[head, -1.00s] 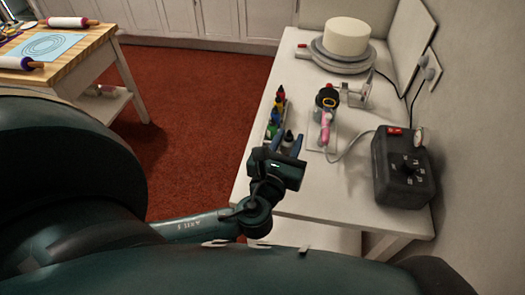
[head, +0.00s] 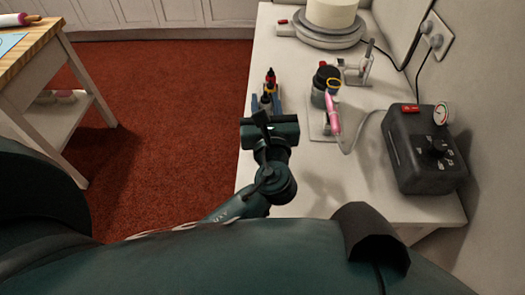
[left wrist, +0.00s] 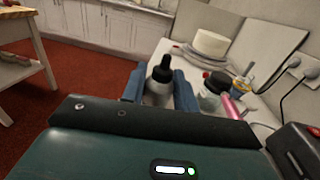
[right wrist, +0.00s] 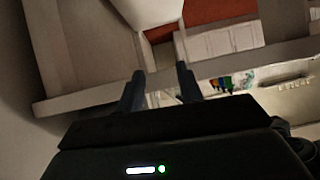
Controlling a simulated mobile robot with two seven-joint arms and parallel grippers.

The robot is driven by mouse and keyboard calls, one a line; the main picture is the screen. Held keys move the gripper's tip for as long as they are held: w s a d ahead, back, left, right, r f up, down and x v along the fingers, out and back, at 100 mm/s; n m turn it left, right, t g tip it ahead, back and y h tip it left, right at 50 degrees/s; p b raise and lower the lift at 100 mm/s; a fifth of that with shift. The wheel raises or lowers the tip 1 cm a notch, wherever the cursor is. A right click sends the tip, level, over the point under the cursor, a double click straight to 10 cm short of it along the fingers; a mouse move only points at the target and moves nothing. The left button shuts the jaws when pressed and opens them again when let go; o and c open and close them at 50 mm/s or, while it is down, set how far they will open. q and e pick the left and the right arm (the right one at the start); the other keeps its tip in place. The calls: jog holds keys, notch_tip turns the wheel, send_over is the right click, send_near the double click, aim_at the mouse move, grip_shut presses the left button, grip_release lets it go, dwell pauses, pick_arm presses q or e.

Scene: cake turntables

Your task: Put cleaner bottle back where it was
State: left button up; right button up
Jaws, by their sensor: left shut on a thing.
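The cleaner bottle (left wrist: 157,92), a pale bottle with a black dropper-like cap, stands upright between the blue fingers of my left gripper (left wrist: 160,88) in the left wrist view. My left gripper is shut on it. In the head view, my left gripper (head: 266,104) is over the left edge of the white table (head: 350,190), in front of a row of colour bottles (head: 270,78). Whether the cleaner bottle touches the table is hidden. My right gripper (right wrist: 161,86) is open and empty in the right wrist view; it does not show in the head view.
An airbrush with a pink handle (head: 334,118) and a dark-lidded jar (head: 320,92) stand right of the left gripper. A dark compressor box (head: 420,150) stands at the right. A turntable with a white cake (head: 330,15) is at the back. The table's front middle is clear.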

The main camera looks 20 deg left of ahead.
pick_arm(q)
jog(key=shift+w+d+f, duration=0.2)
jog(key=shift+d+f, duration=0.1)
notch_tip(320, 180, down, 10)
jog(key=shift+r+b, duration=0.15)
jog(key=shift+b, duration=0.85)
jog(key=o, duration=0.7)
